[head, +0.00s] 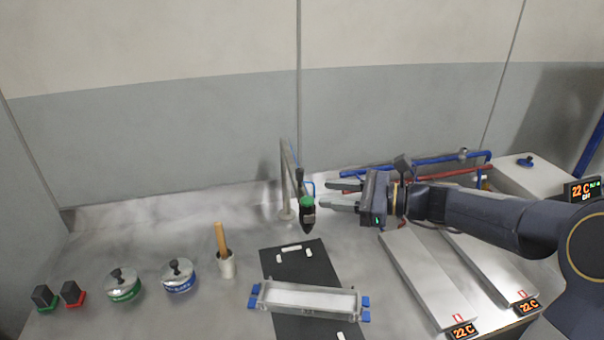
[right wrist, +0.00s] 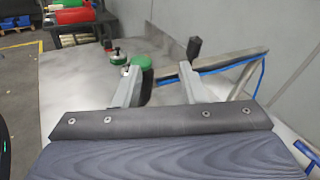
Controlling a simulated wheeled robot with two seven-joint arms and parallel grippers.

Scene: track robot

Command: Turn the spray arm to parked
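The spray arm (head: 288,172) is a pale metal post and bar rising at the back of the bench, with a blue hose. Its black spray head with a green band (head: 307,213) hangs at the bar's end. My right gripper (head: 325,193) is open, fingers pointing left, just right of the spray head. In the right wrist view the bar (right wrist: 232,62) runs behind the right finger of the gripper (right wrist: 160,72). The green part (right wrist: 144,66) shows beyond the fingers, partly hidden by the left one. I cannot tell whether anything touches. My left gripper is out of view.
A black mat (head: 290,262) bears a clear tray with blue ends (head: 308,299). Lidded pots (head: 178,277), a cup with a wooden handle (head: 226,266) and red and green blocks stand left. Two metal plates (head: 425,275) with displays lie right. Blue and red pipes run behind.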

